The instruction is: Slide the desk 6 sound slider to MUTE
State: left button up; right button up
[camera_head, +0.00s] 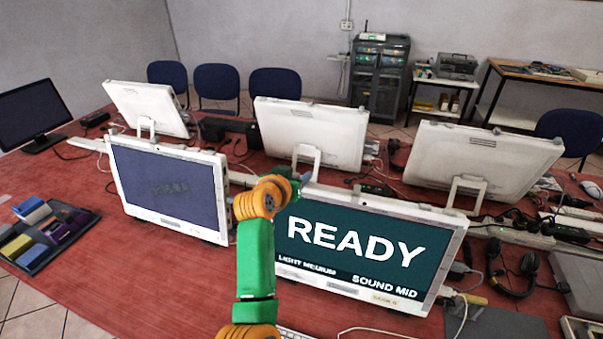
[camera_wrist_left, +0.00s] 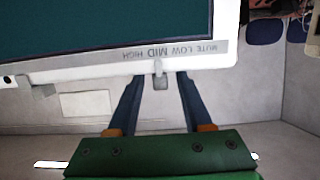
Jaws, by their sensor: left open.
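The desk 6 monitor (camera_head: 440,280) stands at the front right; its screen reads READY, LIGHT MEDIUM and SOUND MID. In the left wrist view its edge (camera_wrist_left: 90,68) appears upside down, with the labels MUTE, LOW, MID and HIGH. The grey sound slider knob (camera_wrist_left: 160,80) sits at MID. My left gripper (camera_wrist_left: 159,77) is open, with one blue finger on each side of the knob and a gap to each. In the head view my left gripper (camera_head: 300,181) is at the monitor's top left edge, its fingers mostly hidden. My right gripper is not in view.
Another grey knob (camera_wrist_left: 40,90) is farther left along the same edge. A second monitor (camera_head: 170,185) stands close on the left, and white monitors (camera_head: 312,130) stand behind. A headset (camera_head: 512,268) and cables lie at right. A dark tray (camera_head: 50,235) is at far left.

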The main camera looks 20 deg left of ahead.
pick_arm(q)
jog(key=shift+w, duration=0.2)
jog(key=shift+v, duration=1.1)
jog(key=c, duration=0.4)
jog(key=shift+s+r, duration=0.2)
jog(key=shift+s, duration=0.1)
grip_shut()
jog(key=shift+w+f, duration=0.15)
jog(key=shift+w, duration=0.05)
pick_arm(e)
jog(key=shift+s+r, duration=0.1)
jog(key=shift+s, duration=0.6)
pick_arm(q)
jog(key=shift+f, duration=0.15)
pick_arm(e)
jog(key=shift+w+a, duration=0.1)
